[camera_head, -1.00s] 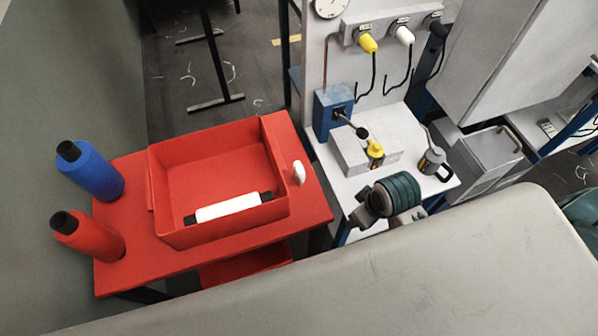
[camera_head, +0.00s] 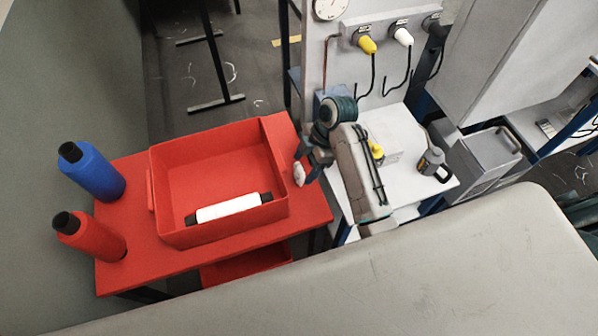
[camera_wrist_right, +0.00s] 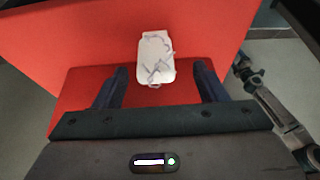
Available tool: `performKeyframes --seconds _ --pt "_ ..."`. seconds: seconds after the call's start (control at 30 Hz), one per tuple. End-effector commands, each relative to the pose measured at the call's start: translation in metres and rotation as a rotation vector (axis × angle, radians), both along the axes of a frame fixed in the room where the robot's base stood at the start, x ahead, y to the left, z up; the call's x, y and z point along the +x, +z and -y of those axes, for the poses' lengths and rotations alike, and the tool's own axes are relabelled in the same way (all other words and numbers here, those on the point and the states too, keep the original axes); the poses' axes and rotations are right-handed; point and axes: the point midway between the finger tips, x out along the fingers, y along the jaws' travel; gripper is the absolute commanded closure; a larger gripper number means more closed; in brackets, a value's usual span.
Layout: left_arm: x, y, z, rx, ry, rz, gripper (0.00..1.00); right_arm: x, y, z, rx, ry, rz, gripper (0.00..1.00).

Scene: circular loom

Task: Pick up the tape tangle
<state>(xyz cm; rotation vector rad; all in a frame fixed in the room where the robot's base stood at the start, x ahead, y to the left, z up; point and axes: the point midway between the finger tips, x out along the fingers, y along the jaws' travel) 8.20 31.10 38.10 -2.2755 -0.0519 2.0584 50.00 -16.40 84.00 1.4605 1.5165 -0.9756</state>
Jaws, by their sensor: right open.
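The tape tangle shows in the right wrist view as thin grey-purple strands (camera_wrist_right: 157,72) on a small white rounded piece (camera_wrist_right: 154,48). In the head view, this small white piece (camera_head: 299,174) is on the right end of the red table, beside the red bin; the strands are too small to tell there. My right gripper (camera_head: 309,172) is open just right of it, partly covering it. In the wrist view, the fingers of the right gripper (camera_wrist_right: 160,78) are spread, with the white piece ahead between them and nothing gripped. My left gripper is not in view.
The red bin (camera_head: 166,204) holds a white roll (camera_head: 228,208) with black ends. A blue bottle-like spool (camera_head: 97,177) and a red one (camera_head: 95,240) stand at the left. The white bench (camera_head: 405,120) at right carries a dark-handled mug (camera_head: 432,162).

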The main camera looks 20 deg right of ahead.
Motion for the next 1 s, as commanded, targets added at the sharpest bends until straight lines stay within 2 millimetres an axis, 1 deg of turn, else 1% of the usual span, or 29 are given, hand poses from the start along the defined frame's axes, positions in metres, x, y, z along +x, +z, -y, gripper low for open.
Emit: performKeyframes --seconds 0.1,0.27,0.43,0.5,0.6,0.7,0.87,0.9,0.97,1.0 --pt "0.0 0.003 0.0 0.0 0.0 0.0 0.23 0.0 -0.012 -0.006 0.001 -0.001 0.0 0.35" --pt "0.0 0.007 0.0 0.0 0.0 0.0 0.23 0.0 -0.022 -0.009 -0.001 -0.002 -0.001 0.35" --pt "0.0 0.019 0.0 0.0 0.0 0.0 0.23 0.003 -0.042 -0.017 0.0 -0.002 -0.004 0.35" --pt "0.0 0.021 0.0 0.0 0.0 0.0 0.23 0.004 -0.053 -0.02 0.0 -0.002 -0.003 0.35" --pt "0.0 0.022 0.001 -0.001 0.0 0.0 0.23 0.004 -0.063 -0.023 -0.001 -0.002 -0.001 0.35" --pt "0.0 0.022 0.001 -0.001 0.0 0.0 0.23 0.004 -0.066 -0.024 -0.001 -0.003 0.001 0.35" --pt "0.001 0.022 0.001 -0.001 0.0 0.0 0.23 0.004 -0.067 -0.024 -0.002 -0.003 0.002 0.35" --pt "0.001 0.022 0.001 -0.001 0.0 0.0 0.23 0.004 -0.067 -0.024 -0.002 -0.003 0.002 0.38" --pt "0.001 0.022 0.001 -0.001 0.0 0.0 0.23 0.004 -0.067 -0.024 -0.002 -0.003 0.002 0.5" --pt "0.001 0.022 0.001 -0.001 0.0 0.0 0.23 0.004 -0.067 -0.024 -0.002 -0.003 0.001 0.58"
